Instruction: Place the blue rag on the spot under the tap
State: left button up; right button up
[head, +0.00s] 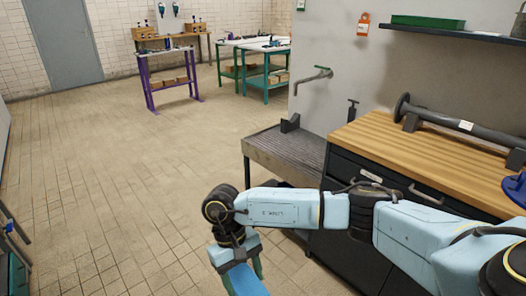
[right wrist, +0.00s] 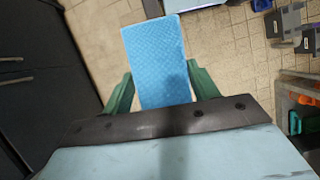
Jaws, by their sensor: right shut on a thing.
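My right gripper (right wrist: 158,84) is shut on the blue rag (right wrist: 155,50), a flat textured rectangle held between its two green fingers in the right wrist view. In the head view, the right gripper (head: 243,272) hangs low at the bottom, over the tiled floor and left of the grey bench; bright blue shows at its lower end. The tap (head: 314,77) sticks out from the grey wall. Below it is the low grey slatted bench (head: 285,152), apart from the gripper. My right arm hides part of the bench's front. My left gripper is not in view.
A wood-topped dark cabinet (head: 400,145) stands right of the slatted bench, with a flanged pipe (head: 450,120) on it. A small dark block (head: 290,123) sits at the bench's back left edge. Open tiled floor (head: 130,170) lies to the left.

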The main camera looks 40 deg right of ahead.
aim_at(291, 151)
jog(key=u, duration=0.4)
jog(key=i, duration=1.6)
jog(key=z, duration=0.95)
jog(key=i, duration=0.9)
jog(key=z, duration=0.95)
